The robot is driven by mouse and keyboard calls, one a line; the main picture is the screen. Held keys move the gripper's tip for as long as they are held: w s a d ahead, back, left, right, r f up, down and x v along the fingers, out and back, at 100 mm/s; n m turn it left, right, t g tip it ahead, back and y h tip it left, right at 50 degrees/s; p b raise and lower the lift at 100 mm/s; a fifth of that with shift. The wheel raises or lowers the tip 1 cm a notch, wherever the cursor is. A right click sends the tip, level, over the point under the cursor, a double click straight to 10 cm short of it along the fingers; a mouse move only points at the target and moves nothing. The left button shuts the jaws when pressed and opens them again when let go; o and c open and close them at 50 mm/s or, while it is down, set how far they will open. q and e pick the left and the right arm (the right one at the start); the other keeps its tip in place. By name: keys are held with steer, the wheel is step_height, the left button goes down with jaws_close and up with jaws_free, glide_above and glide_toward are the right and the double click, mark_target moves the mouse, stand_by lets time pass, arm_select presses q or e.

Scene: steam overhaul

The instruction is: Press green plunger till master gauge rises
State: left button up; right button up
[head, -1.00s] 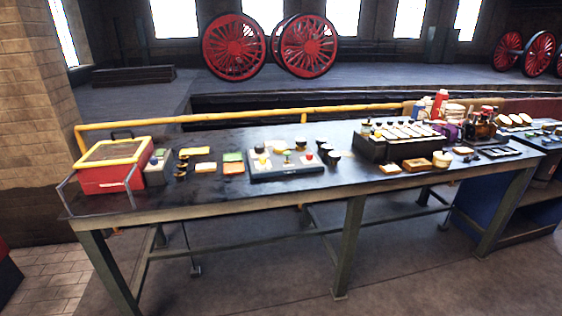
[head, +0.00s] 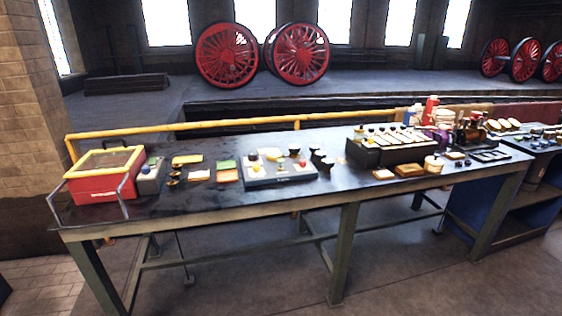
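A light grey box (head: 262,181) with several small coloured knobs and dark round parts on top sits near the middle of the long dark workbench (head: 330,204). A small green knob (head: 281,161) shows on that box, between a yellow and a red one. It may be the green plunger, but it is too small to tell. Dark round gauge-like parts (head: 320,158) stand at the box's right end; their faces cannot be read, and I cannot tell which is the master gauge. Neither of my grippers is in view.
A red box with a yellow-framed lid (head: 104,187) stands at the bench's left end beside a small grey box (head: 150,178). A dark rack of pale plates (head: 385,153), bottles and tins fill the right. A yellow rail (head: 200,127) runs behind. The floor in front looks clear.

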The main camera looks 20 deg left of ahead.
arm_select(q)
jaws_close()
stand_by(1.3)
